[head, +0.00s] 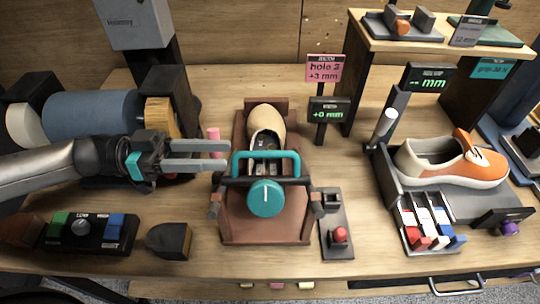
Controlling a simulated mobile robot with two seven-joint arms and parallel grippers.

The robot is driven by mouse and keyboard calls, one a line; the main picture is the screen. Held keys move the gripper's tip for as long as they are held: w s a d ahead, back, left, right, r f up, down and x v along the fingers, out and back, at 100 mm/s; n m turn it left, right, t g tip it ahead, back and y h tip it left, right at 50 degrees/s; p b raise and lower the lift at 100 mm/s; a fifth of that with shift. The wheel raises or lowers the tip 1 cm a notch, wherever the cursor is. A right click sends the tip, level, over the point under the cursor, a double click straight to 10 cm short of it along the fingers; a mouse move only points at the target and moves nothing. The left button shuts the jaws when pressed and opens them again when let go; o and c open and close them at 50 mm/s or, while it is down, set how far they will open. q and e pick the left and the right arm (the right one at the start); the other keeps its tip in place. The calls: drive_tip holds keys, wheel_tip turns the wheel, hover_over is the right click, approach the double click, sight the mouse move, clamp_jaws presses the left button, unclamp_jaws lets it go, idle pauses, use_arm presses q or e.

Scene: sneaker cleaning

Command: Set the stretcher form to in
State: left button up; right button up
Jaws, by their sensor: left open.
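The stretcher (265,225) is a brown stand at the middle of the table, with a teal knob (265,197) and a teal bar handle (266,155) across it. A cream shoe (266,119) sits at its far end, toe away from me. Dark and metal parts show in the shoe's opening; the handle partly hides them, so I cannot tell how far the form sits inside. A display (328,112) behind reads +0 mm, below a pink card (326,69) reading hole 2, +3 mm. My left gripper (228,155) is open and empty, its fingertips just left of the handle. My right gripper is not in view.
A small panel with a red button (338,235) stands right of the stretcher. An orange and white sneaker (450,163) rests on a grey stand further right, beside a tray of coloured blocks (430,229). A control box (90,232) and blue roller (92,118) are at left.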

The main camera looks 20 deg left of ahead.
sight(243, 154)
use_arm(q)
drive_tip(key=b+x, duration=0.1)
drive_tip(key=x, duration=0.7)
drive_tip(key=shift+x, duration=0.8)
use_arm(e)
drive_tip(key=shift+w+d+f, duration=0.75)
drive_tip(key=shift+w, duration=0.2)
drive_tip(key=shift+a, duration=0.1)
use_arm(q)
drive_tip(key=shift+c, duration=1.3)
drive_tip(key=c, duration=0.4)
clamp_jaws()
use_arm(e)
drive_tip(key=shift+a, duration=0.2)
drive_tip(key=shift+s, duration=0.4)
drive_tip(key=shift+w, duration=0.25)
